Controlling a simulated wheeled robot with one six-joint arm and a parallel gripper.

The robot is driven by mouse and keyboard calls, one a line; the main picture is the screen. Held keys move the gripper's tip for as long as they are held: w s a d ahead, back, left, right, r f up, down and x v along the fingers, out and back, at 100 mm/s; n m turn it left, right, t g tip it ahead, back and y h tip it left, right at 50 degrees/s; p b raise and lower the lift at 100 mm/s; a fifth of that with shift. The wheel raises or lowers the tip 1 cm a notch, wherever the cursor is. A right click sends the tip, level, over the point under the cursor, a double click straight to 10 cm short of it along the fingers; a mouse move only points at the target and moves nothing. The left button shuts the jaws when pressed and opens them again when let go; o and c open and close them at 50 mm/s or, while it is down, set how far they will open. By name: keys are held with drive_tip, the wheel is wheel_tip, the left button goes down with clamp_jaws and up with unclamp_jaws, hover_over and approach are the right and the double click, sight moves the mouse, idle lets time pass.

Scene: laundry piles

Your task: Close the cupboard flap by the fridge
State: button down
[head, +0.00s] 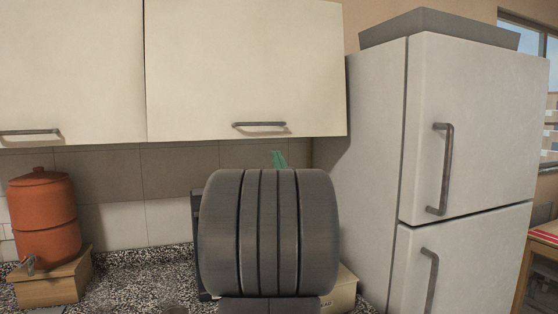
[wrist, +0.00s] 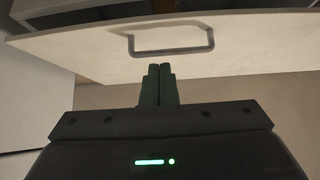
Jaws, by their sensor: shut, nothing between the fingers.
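The cream cupboard flap (head: 245,70) is in the upper middle of the head view, left of the fridge (head: 375,160). A grey bar handle (head: 259,124) runs along its lower edge. In the head view its face looks nearly in line with the flap to its left; I cannot tell whether a small gap remains. In the wrist view the flap (wrist: 85,45) spans the top with its handle (wrist: 170,50). My gripper (wrist: 158,72) is shut and empty, its green fingertips close to the handle; contact cannot be told. In the head view the gripper (head: 279,158) is mostly hidden behind my arm.
Another cream cupboard flap (head: 70,65) is at the left. An orange dispenser (head: 43,220) stands on a wooden box (head: 50,280) on the speckled counter (head: 125,267). Beige and dark items stand partly hidden behind my arm. A grey box (head: 440,28) sits on the fridge.

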sight(265, 135)
drive_tip(key=w+r+p, duration=0.1)
drive_tip(key=w, duration=0.1)
drive_tip(key=w+a+r+p, duration=0.1)
drive_tip(key=w, duration=0.2)
drive_tip(key=w+a+r+p, duration=0.1)
drive_tip(key=w, duration=0.1)
drive_tip(key=shift+w+a+r, duration=0.15)
drive_tip(key=shift+r, duration=0.05)
drive_tip(key=shift+w+a+f, duration=0.1)
drive_tip(key=shift+w, duration=0.25)
